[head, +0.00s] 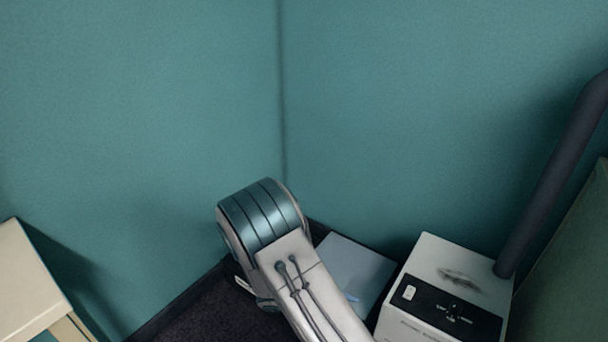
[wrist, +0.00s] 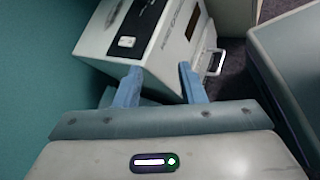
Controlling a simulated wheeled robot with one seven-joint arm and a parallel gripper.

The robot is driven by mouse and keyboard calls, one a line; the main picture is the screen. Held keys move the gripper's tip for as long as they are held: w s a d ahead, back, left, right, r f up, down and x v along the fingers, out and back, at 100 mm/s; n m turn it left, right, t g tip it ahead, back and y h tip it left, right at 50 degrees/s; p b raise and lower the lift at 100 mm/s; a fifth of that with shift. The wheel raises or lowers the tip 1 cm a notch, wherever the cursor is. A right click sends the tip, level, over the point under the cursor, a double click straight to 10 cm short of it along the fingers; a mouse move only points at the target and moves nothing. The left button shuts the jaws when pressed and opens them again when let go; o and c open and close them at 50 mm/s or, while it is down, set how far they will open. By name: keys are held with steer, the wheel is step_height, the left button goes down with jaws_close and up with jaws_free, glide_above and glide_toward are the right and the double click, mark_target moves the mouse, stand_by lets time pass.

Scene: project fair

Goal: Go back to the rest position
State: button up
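My gripper (wrist: 158,82) shows in the wrist view with its two blue fingers apart and nothing visible between them. A white machine with a dark control panel lies just beyond the fingertips in that view; I cannot tell whether they touch it. In the head view my arm, with a teal-banded joint, reaches up from the bottom edge near the wall corner.
The white machine (head: 437,258) (wrist: 103,38) stands right of my arm, with a dark hose (head: 560,165) rising from it. A pale flat-topped thing (head: 352,266) sits behind my arm. Teal walls (head: 140,120) meet behind. A pale table edge (head: 28,280) is left.

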steer(key=s+d+r+m+y+p, duration=0.1)
steer(key=s+r+m+y+p, duration=0.3)
steer(key=r, duration=1.1)
steer(key=s+d+r+m+t+y+p, duration=0.1)
steer(key=s+r+m+y+p, duration=0.3)
steer(key=r+p, duration=0.4)
steer(key=s+d+r+m+y+p, duration=0.2)
steer(key=s+r+m+y+p, duration=0.2)
steer(key=r, duration=1.8)
steer(key=shift+s+m+t+p, duration=0.4)
steer(key=shift+s+m+p, duration=0.5)
steer(key=shift+s+p, duration=0.3)
steer(key=shift+o, duration=0.3)
